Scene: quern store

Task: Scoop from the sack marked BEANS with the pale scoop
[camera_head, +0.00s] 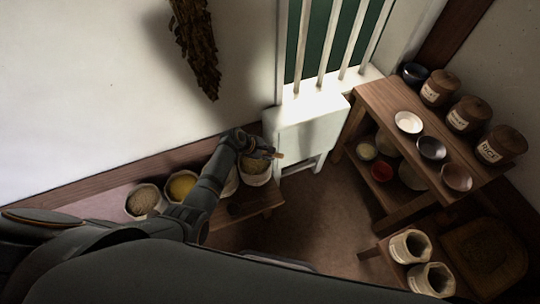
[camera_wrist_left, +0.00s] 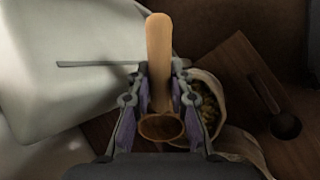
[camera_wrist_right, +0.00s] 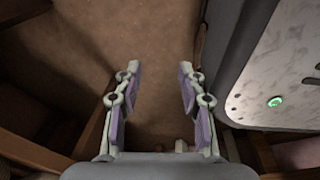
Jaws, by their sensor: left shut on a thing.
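My left gripper (camera_head: 268,153) is shut on a pale wooden scoop (camera_wrist_left: 159,60), with the handle pointing up in the left wrist view and the round bowl between the fingers. The scoop's pale end (camera_head: 279,155) also shows in the head view. It is above the rightmost sack (camera_head: 257,180) on the low bench. That sack's greenish-brown contents (camera_wrist_left: 207,108) show beside the gripper in the left wrist view. No sack marking is readable, so I cannot tell which is BEANS. My right gripper (camera_wrist_right: 160,68) is open and empty above the floor.
Other open sacks stand left on the bench: a brown-filled one (camera_head: 145,201), a yellow one (camera_head: 182,186) and one partly behind my arm. A white cabinet (camera_head: 305,135) stands close to my left gripper. A shelf table (camera_head: 385,98) with bowls and jars is at right.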

